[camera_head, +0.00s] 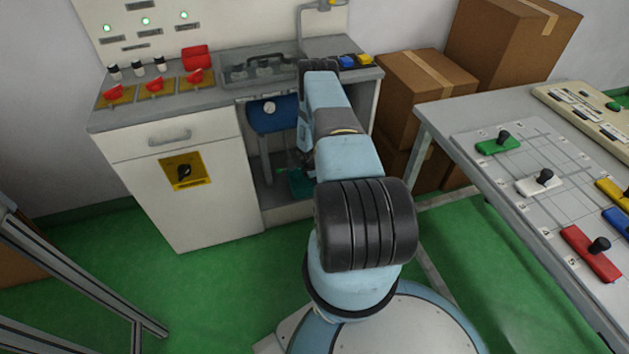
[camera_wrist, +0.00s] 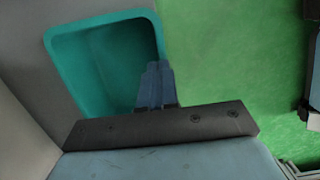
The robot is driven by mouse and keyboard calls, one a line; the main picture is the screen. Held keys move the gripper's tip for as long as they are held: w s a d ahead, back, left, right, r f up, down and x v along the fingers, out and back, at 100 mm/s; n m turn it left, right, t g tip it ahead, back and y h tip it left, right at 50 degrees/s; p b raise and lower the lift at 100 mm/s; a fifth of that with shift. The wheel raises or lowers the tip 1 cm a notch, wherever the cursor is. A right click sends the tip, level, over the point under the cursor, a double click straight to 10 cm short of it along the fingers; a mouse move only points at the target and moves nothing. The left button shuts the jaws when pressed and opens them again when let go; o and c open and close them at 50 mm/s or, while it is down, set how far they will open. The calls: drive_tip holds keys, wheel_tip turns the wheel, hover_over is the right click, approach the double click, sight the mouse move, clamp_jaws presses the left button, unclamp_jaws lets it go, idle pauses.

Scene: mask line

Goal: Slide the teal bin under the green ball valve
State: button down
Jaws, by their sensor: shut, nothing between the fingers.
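The teal bin (camera_head: 301,184) sits low inside the open cabinet bay, partly hidden by my arm in the head view. In the wrist view the bin (camera_wrist: 82,85) is seen from above, open-topped and apparently empty, at the upper left. My gripper (camera_wrist: 156,68) is shut with nothing in it, and its fingers overlap the bin's right wall near the lower right corner. I cannot tell whether they touch it. I cannot make out the green ball valve clearly; my arm covers part of the bay.
A blue tank (camera_head: 272,114) with a round gauge hangs in the bay above the bin. The bay's side walls are close by. Cardboard boxes (camera_head: 425,85) stand right of the cabinet, and a table (camera_head: 462,150) with coloured sliders is at the right. Green floor (camera_head: 215,285) lies clear in front.

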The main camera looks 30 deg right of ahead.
wheel_tip(320, 180, up, 7)
drive_tip(key=shift+w+a, duration=0.25)
drive_tip(key=shift+a, duration=0.15)
drive_tip(key=c, duration=1.8)
unclamp_jaws()
